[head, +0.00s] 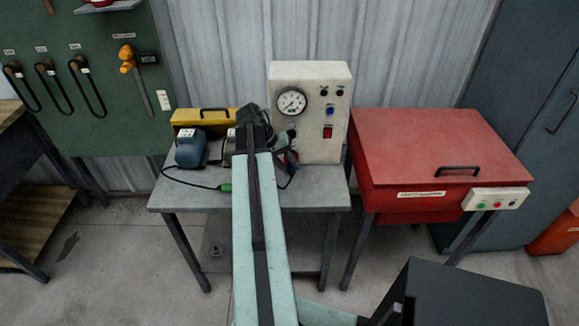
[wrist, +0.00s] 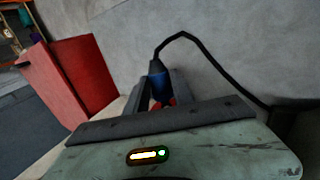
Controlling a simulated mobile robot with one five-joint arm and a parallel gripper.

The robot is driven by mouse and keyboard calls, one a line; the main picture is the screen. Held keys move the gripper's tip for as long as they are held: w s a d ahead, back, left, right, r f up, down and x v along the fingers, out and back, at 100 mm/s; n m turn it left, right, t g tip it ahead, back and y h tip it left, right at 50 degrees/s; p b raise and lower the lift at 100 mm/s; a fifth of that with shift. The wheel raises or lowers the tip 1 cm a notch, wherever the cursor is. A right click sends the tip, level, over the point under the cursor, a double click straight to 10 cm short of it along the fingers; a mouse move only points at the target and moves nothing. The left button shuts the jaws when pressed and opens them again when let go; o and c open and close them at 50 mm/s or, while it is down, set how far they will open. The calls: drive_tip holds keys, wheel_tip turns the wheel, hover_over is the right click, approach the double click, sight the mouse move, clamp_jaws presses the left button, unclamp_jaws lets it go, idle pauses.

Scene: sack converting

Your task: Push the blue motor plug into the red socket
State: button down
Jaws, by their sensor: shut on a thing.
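In the wrist view, the blue motor plug (wrist: 157,87) is between the two fingers of my gripper (wrist: 160,92), which is shut on it. A black cable loops from the plug to the right. A small red part (wrist: 166,103), probably the red socket, shows between the fingers close to the plug; I cannot tell whether they touch. In the head view my gripper (head: 285,148) is at the lower left front of the white gauge panel (head: 309,75). A bit of red (head: 292,156) shows there. The plug is hidden or too small to tell in that view.
The grey table (head: 190,197) holds a blue motor (head: 190,150) and a yellow case (head: 188,117). A black cable with a green connector (head: 225,187) lies at its front. A red cabinet (head: 435,150) stands close on the right.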

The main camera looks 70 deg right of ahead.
drive_tip(key=shift+w+d, duration=0.2)
drive_tip(key=shift+d, duration=0.3)
drive_tip(key=shift+w+d, duration=0.2)
drive_tip(key=shift+d, duration=0.25)
drive_tip(key=c, duration=1)
unclamp_jaws()
drive_tip(key=p+v, duration=0.6)
drive_tip(key=v, duration=0.1)
drive_tip(key=shift+w+r+p, duration=0.15)
drive_tip(key=shift+r+p, duration=0.2)
